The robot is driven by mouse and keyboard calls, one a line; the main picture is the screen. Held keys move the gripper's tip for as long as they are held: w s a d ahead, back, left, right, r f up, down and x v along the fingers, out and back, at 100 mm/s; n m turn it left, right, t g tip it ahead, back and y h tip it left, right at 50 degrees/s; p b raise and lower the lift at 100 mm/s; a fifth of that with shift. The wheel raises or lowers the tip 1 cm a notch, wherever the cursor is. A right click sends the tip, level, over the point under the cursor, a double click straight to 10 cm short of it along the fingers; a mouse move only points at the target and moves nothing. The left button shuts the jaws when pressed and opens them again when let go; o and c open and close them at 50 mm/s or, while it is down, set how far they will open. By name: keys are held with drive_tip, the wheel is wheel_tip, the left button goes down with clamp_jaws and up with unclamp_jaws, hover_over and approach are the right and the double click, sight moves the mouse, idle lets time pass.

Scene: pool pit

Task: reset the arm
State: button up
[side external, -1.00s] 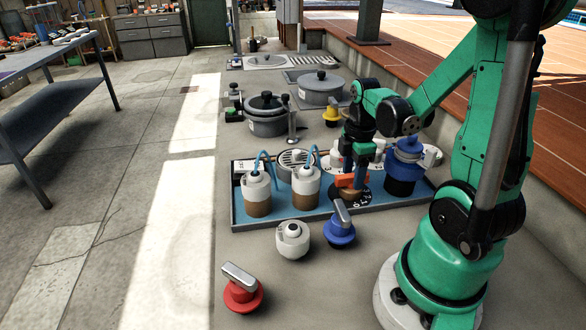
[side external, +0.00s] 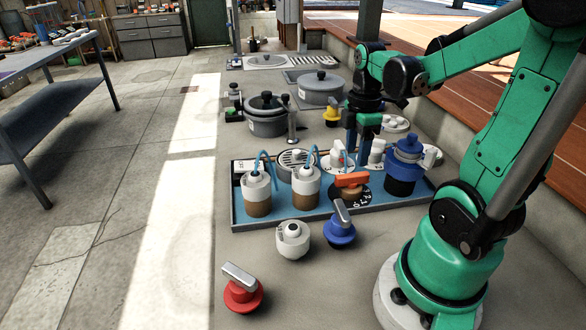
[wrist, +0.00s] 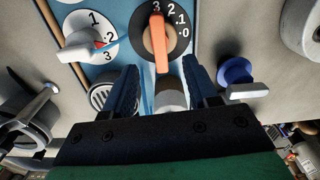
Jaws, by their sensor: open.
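My gripper (side external: 362,148) is open and empty, with its fingers pointing down above the far side of the blue tray (side external: 234,212). The orange-handled knob (side external: 352,180) on its black numbered dial is apart from the fingers, a little nearer the camera. In the wrist view, my gripper (wrist: 163,88) has nothing clamped between its fingers. The orange handle (wrist: 160,42) shows beyond the fingertips there, and a white knob (wrist: 84,47) on a white numbered dial lies to its left.
Two white-and-brown bottles (side external: 257,190) with blue tubes and a blue-topped container (side external: 402,170) stand in the tray. A blue knob (side external: 340,228), a white round part (side external: 293,240) and a red knob (side external: 242,290) lie in front. Grey pots (side external: 266,115) stand behind.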

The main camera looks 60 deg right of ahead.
drive_tip(key=w+a+m+t, duration=0.1)
drive_tip(key=a, duration=0.1)
drive_tip(key=w+a+r+m+t, duration=0.1)
drive_tip(key=w+a+m, duration=0.1)
drive_tip(key=a, duration=0.1)
drive_tip(key=w+a+r+m+t+h, duration=0.1)
drive_tip(key=a, duration=0.2)
drive_tip(key=shift+w+a+r+m+t, duration=0.15)
drive_tip(key=shift+w+a+m+t, duration=0.15)
drive_tip(key=shift+w+m, duration=0.1)
drive_tip(key=w+a+r+m+t+y, duration=0.1)
drive_tip(key=a+m+t, duration=0.2)
drive_tip(key=a+m, duration=0.2)
drive_tip(key=a, duration=0.2)
drive_tip(key=shift+w+a+r+t, duration=0.25)
drive_tip(key=shift+a+r+t, duration=0.05)
drive_tip(key=shift+a+r, duration=0.05)
